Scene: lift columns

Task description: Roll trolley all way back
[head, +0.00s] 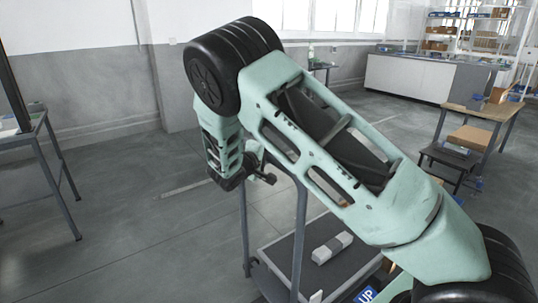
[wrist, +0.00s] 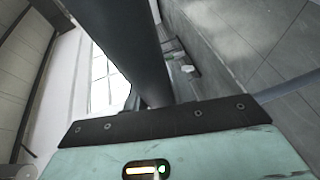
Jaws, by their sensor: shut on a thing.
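The trolley (head: 300,232) has grey upright posts and a lower shelf, and it stands on the floor just beyond my arm. My gripper (head: 264,174) is at the top of its near end and is shut on the trolley's handle. In the wrist view a dark bar (wrist: 130,45), which looks like the handle, runs up from the edge of my gripper. The fingertips are hidden there, and my arm covers much of the trolley in the head view.
A pale box (head: 332,248) lies on the trolley's shelf. A table (head: 40,133) stands at the left. A wooden-topped table (head: 484,111) and a dark step stool (head: 449,160) stand at the right. The floor (head: 125,220) between the left table and the trolley is clear.

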